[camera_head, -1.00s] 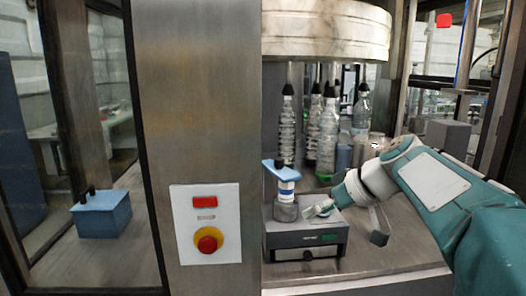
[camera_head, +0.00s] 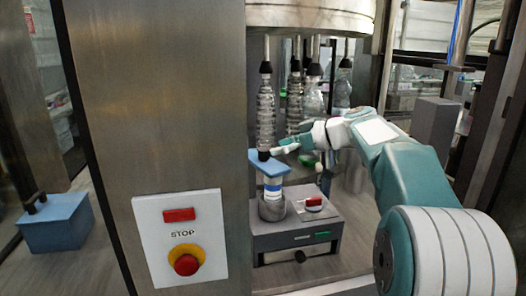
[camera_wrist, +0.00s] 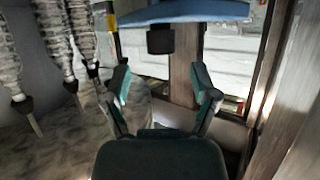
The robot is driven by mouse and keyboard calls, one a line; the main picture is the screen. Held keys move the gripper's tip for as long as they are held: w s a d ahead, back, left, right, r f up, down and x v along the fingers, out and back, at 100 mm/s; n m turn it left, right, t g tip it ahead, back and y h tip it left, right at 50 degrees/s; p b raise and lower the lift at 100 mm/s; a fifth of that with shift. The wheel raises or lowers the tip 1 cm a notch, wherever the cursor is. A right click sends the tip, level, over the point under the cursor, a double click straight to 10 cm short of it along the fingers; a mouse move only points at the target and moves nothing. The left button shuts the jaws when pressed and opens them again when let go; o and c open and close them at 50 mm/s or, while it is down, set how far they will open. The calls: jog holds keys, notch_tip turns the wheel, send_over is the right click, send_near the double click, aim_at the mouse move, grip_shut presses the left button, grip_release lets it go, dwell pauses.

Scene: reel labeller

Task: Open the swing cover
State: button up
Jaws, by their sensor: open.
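The swing cover appears to be the flat blue plate (camera_head: 268,162) over a white and blue cylinder (camera_head: 272,188) in a grey round holder on the dark grey box (camera_head: 297,236). My gripper (camera_head: 285,147) is just beside and slightly above the plate's right end in the head view. In the wrist view a blue plate (camera_wrist: 185,12) with a dark block (camera_wrist: 160,40) under it crosses the top, beyond my open fingers (camera_wrist: 164,82). Nothing is between the fingers. Whether a finger touches the plate cannot be told.
Clear bottles (camera_head: 266,110) hang under the round metal drum (camera_head: 310,16) behind the plate. A red button (camera_head: 314,202) is on the box top. A steel column with a STOP panel (camera_head: 181,240) stands at left, a grey block (camera_head: 435,125) at right.

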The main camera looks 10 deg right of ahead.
aim_at(268, 150)
jog(key=x, duration=0.5)
jog(key=shift+w+a, duration=0.1)
jog(key=shift+c, duration=0.3)
grip_shut()
